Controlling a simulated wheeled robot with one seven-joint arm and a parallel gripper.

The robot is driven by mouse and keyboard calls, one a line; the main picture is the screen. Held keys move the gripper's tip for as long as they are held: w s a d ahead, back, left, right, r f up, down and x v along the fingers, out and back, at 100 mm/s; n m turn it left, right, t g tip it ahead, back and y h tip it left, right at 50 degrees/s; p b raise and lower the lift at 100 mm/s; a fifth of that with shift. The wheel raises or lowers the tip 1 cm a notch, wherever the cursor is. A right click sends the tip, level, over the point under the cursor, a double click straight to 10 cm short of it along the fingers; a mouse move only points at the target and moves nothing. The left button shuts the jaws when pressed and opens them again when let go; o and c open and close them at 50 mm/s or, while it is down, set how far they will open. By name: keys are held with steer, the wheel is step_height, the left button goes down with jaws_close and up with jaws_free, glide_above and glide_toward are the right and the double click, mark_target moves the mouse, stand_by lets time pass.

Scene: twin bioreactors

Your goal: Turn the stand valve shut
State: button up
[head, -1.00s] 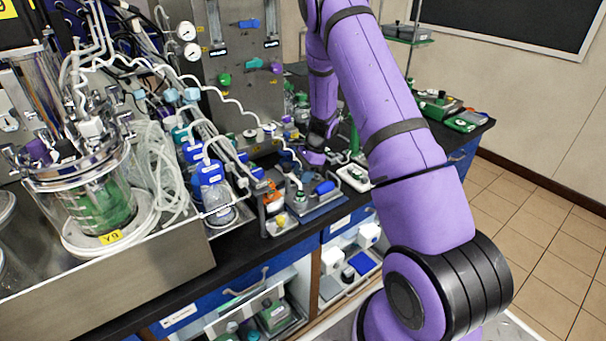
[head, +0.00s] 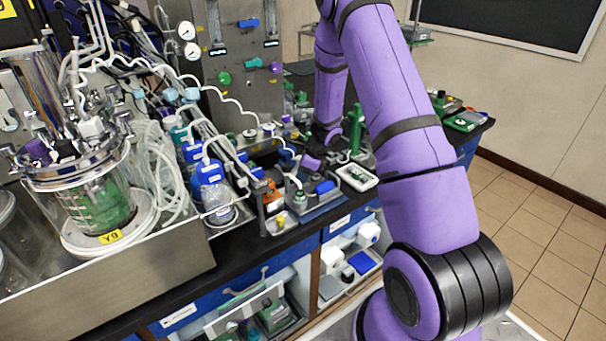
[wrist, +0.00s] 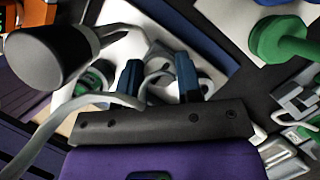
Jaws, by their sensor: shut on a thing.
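My gripper (wrist: 158,78) reaches down among the small equipment on the bench. In the wrist view its two dark blue-black fingers stand a small distance apart, closed on a small part between them, which I take to be the stand valve's handle. That part is mostly hidden, and I cannot tell its angle. A pale tube loops around the fingers. In the head view the purple gripper body (head: 311,162) shows behind the small bench devices. Its fingertips and the valve cannot be made out there.
A grey cylinder (wrist: 45,55) stands close left of the fingers, and a green knob (wrist: 279,39) is at right. Blue-capped bottles (head: 210,182) and a glass vessel (head: 98,205) stand left on the bench. A white tray (head: 357,178) lies right of the gripper.

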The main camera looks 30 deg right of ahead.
stand_by(0.4)
steer(key=o, duration=0.9)
steer(key=shift+o, duration=0.2)
steer(key=v, duration=1)
steer(key=shift+r, duration=0.4)
